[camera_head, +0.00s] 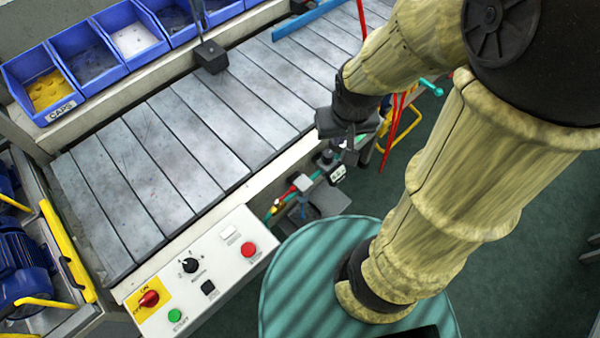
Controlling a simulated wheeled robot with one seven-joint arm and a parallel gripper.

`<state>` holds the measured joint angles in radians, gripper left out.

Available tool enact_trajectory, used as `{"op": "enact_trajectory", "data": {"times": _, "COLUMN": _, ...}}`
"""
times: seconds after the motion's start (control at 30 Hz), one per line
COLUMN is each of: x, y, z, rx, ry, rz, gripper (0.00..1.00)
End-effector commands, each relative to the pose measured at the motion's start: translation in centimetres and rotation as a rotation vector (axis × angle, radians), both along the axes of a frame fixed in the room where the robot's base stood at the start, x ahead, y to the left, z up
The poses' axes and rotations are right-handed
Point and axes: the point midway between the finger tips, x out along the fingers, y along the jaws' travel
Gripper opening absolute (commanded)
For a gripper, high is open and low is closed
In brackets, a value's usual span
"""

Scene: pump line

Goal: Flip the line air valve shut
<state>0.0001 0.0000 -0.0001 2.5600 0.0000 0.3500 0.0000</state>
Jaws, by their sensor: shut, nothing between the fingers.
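The air line (318,175) runs as a teal pipe along the front edge of the conveyor, right of the control panel. A small red part (289,191), which looks like the air valve's lever, sits on it beside a pale block (303,182). The lever's exact angle is too small to tell. My gripper (335,157) is above the right part of this line, up and to the right of the red part and apart from it. It is shut and empty. My wrist hides part of the fingers and of the fittings below.
The control panel (215,262) with buttons and knobs stands left of the line. The slatted conveyor (175,150) is bare in its middle. Blue bins (90,65) line its far side. A dark post with a block (210,57) stands at its back edge. Yellow tubing (405,125) is at right.

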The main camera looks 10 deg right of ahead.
Motion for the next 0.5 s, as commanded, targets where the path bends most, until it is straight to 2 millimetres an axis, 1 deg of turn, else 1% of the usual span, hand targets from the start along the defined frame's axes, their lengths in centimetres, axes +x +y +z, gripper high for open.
{"op": "enact_trajectory", "data": {"times": 0.37, "x": 0.1, "y": 0.0, "z": -0.1, "rx": 0.000, "ry": 0.002, "rz": 0.000, "gripper": 0.00}}
{"op": "enact_trajectory", "data": {"times": 0.47, "x": 0.6, "y": 0.3, "z": -0.8, "rx": 0.003, "ry": 0.017, "rz": 0.002, "gripper": 0.00}}
{"op": "enact_trajectory", "data": {"times": 0.5, "x": 1.0, "y": 0.5, "z": -1.4, "rx": 0.006, "ry": 0.031, "rz": 0.002, "gripper": 0.00}}
